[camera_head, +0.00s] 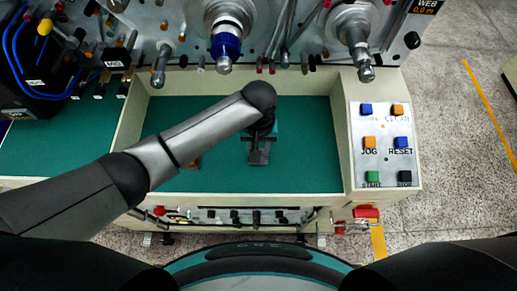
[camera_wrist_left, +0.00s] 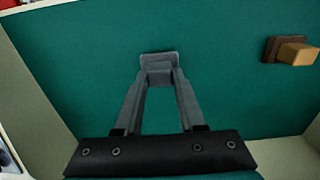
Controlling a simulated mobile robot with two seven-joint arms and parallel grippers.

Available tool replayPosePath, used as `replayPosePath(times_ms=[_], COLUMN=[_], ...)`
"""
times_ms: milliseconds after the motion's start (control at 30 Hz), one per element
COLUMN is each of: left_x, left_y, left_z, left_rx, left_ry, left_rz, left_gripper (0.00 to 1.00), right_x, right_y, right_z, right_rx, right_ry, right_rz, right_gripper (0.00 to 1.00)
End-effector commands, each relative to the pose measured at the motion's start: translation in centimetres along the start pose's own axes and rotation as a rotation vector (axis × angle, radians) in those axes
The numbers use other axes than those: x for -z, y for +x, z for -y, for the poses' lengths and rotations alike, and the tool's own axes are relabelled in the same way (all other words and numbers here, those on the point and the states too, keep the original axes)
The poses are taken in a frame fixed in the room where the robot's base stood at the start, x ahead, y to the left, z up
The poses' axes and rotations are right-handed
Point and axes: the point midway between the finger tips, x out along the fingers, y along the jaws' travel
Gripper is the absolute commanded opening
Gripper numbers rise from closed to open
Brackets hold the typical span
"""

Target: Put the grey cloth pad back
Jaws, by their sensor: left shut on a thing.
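The grey cloth pad (camera_wrist_left: 158,57) is a small dark grey block in the left wrist view, between my left fingertips. My left gripper (camera_wrist_left: 159,77) is shut on it, just over or at the green surface (camera_wrist_left: 90,60); I cannot tell whether the pad touches that surface. In the head view my left gripper (camera_head: 258,157) points down over the middle of the green tray floor (camera_head: 310,150). There the pad is hard to tell from the fingers. My right gripper is not in view.
A wooden block on a brown base (camera_wrist_left: 293,51) stands on the green surface, at the right of the wrist view. Pale walls edge the tray. A button panel (camera_head: 384,145) is on the right, and spindles (camera_head: 224,45) overhang the back. The tray's right part is clear.

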Motion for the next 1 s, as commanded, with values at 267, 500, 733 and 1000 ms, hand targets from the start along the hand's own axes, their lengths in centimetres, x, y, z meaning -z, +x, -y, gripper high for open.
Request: replayPosePath(times_ms=[267, 500, 733, 1000], left_x=[0.0, 0.0, 0.0, 0.1], left_y=[0.9, 0.9, 0.9, -1.0], left_z=[0.0, 0.0, 0.0, 0.0], left_rx=[0.000, 0.000, 0.000, -0.002], left_ry=[0.000, 0.000, 0.000, 0.001], left_rz=[-0.001, -0.001, -0.001, -0.003], left_gripper=[0.00, 0.62, 0.69, 0.69], right_x=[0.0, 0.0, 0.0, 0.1], right_y=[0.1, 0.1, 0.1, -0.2], right_z=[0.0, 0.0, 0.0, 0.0], right_rx=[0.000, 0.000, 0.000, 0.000], right_ry=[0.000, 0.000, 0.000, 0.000], right_rz=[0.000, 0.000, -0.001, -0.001], right_gripper=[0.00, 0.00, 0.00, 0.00])
